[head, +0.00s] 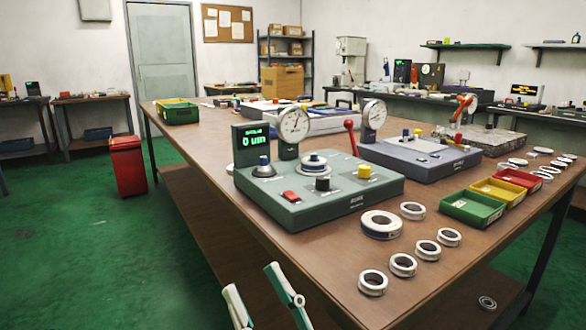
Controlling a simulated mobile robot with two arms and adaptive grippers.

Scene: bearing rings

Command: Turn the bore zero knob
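A grey-green gauge station (300,213) stands on the near part of the bench, with a dial (295,124) and a display (254,143) reading "0 um" in green. It carries a silver and dark knob (263,167) below the display, a black knob (322,184), a yellow knob (364,172) and a red switch (291,196). Labels are too small to tell which is the bore zero knob. A ring part (314,163) sits on the station. My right gripper (250,279) is open and empty, low in front of the bench edge, apart from the station. My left gripper is out of view.
Several loose rings (381,225) lie right of the station. Green (472,208), red and yellow bins stand beyond them. A second gauge station (420,160) with a red lever (351,137) stands behind. A red waste bin (127,167) stands on the floor at left.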

